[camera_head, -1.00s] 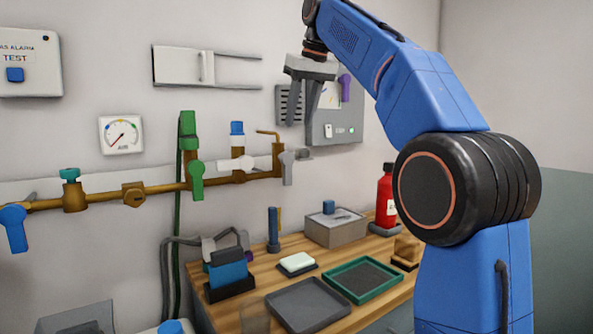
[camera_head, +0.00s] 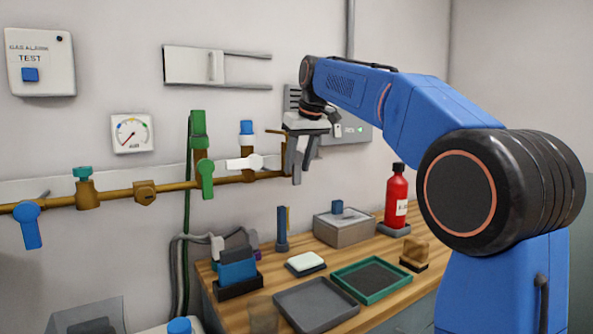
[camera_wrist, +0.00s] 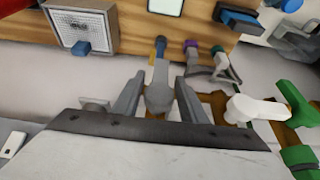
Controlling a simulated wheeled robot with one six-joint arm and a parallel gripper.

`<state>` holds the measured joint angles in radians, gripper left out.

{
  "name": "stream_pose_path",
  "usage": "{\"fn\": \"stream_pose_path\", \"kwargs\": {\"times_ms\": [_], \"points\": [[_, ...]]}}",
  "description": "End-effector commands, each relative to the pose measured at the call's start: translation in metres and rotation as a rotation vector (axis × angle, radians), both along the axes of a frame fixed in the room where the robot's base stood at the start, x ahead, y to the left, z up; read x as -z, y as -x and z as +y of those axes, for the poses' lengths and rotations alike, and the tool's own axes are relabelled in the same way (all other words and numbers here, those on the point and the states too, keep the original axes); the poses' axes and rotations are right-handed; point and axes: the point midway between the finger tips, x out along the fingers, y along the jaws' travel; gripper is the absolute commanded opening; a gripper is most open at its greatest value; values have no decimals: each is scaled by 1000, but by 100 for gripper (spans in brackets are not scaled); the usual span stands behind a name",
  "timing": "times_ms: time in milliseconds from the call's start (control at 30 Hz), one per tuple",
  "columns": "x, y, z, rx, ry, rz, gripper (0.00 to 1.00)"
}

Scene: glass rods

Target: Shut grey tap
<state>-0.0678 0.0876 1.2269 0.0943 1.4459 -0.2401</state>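The grey tap (camera_wrist: 158,95) is at the right end of the brass pipe. Its lever hangs down, and in the wrist view it shows between my two fingers. My gripper (camera_head: 299,160) is open above and around the lever, with a finger on each side; it also shows in the wrist view (camera_wrist: 158,102). Gaps show between lever and fingers in the wrist view. In the head view my fingers hide most of the grey tap.
The white tap (camera_head: 245,163) with its lever turned sideways, the green tap (camera_head: 207,178) and the blue tap (camera_head: 30,226) sit on the same pipe. Below is a wooden bench with a red bottle (camera_head: 396,200), a grey box (camera_head: 343,232) and trays.

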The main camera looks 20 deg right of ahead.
Motion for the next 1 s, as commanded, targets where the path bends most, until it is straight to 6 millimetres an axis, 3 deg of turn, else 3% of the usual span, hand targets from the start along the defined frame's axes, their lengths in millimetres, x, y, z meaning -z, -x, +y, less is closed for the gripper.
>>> {"fn": "stream_pose_path", "kwargs": {"times_ms": [200, 567, 733, 1000], "points": [[18, -7, 2, 0, 0, -1, 38], [22, -9, 3, 0, 0, -1, 38], [21, -9, 3, 0, 0, -1, 0], [21, -9, 5, -1, -11, 3, 0]]}}
